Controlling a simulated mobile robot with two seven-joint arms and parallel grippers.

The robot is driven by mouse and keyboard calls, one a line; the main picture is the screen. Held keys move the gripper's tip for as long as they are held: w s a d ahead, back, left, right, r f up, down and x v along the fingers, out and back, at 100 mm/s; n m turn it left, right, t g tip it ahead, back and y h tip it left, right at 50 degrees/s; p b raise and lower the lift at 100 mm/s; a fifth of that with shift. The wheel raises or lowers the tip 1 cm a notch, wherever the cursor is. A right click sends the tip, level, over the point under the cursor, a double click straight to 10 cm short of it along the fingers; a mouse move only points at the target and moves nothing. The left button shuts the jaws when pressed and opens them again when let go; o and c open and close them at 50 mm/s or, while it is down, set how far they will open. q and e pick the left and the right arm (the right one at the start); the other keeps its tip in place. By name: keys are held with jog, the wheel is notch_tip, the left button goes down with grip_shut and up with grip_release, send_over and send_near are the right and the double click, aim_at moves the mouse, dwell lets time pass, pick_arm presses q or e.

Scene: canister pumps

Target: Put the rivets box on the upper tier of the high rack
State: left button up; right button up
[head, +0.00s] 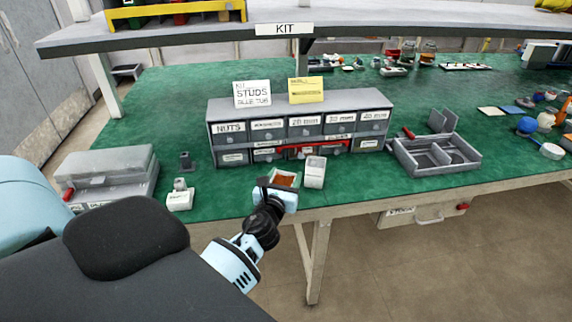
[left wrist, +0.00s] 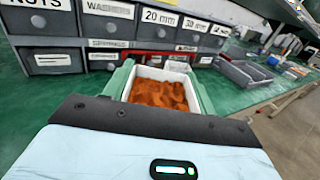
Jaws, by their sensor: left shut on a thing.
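My left gripper (head: 283,183) is shut on a small white open box of orange-brown pieces (left wrist: 158,94), at the front edge of the green bench. It looks like the rivets box, but I cannot read a label on it. Its contents (head: 284,179) show in the head view; whether it touches the bench I cannot tell. In the left wrist view the green fingers (left wrist: 160,98) stand on both sides of the box. A raised grey shelf marked KIT (head: 350,32) spans the top of the head view; I cannot tell whether it is the high rack. My right gripper is not in view.
Another white box (head: 315,174) stands just right of my gripper. Behind is a grey drawer cabinet (head: 300,112) with two signs on top. A grey divided tray (head: 437,158) lies to the right, a grey case (head: 107,176) to the left.

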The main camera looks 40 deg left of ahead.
pick_arm(q)
jog(key=s+d+r+m+h, duration=0.2)
jog(key=s+d+r+h, duration=0.1)
jog(key=s+d, duration=0.6)
jog(key=s+d+r+m+t+h, duration=0.1)
jog(key=s+d+r+m+h, duration=0.1)
jog(key=s+d, duration=0.7)
jog(key=shift+d+r+m+h, duration=0.3)
jog(key=shift+d+r+h, duration=0.45)
jog(key=shift+h, duration=0.25)
jog(key=shift+w+a, duration=0.1)
